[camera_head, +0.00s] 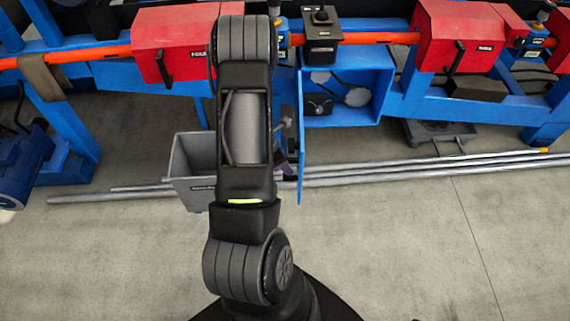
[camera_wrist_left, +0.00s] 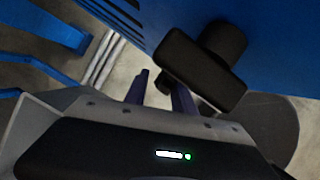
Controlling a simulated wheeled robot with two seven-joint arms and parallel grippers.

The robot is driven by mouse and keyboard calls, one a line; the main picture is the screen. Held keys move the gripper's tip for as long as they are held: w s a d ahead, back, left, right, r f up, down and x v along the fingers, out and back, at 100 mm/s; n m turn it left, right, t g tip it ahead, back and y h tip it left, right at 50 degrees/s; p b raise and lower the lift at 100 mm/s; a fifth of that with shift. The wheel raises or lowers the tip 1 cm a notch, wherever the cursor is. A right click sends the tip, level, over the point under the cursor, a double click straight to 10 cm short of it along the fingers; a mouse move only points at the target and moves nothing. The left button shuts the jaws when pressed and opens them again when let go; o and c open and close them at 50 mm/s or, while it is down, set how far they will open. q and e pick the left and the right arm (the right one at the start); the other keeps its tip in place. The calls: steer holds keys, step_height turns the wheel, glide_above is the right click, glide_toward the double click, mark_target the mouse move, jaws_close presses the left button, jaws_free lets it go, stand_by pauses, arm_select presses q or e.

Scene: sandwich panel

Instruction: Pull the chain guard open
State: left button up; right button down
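The chain guard appears to be the blue door panel (camera_head: 301,150), seen nearly edge-on in the head view. It stands swung out from the left side of an open blue box (camera_head: 378,95), whose inside shows. In the left wrist view the blue panel (camera_wrist_left: 285,55) fills the upper right and carries a black T-shaped handle (camera_wrist_left: 200,70). My left gripper (camera_wrist_left: 160,95) has its two fingers apart, close beside the lower left of the handle. Contact cannot be told. In the head view my left arm hides most of this gripper. My right gripper is not in view.
A grey bin (camera_head: 190,165) stands on the floor left of the door. Long metal pipes (camera_head: 400,170) lie across the floor. Red covers (camera_head: 178,40) and (camera_head: 455,35) and a black box (camera_head: 320,45) sit on the blue frame. The front floor is clear.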

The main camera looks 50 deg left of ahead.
mark_target(292, 138)
arm_select(q)
steer(key=shift+o, duration=0.3)
steer(key=shift+d+r, duration=0.1)
steer(key=p+v, duration=0.2)
steer(key=v, duration=0.5)
steer(key=shift+s+r, duration=0.2)
steer(key=shift+r, duration=0.05)
stand_by(0.3)
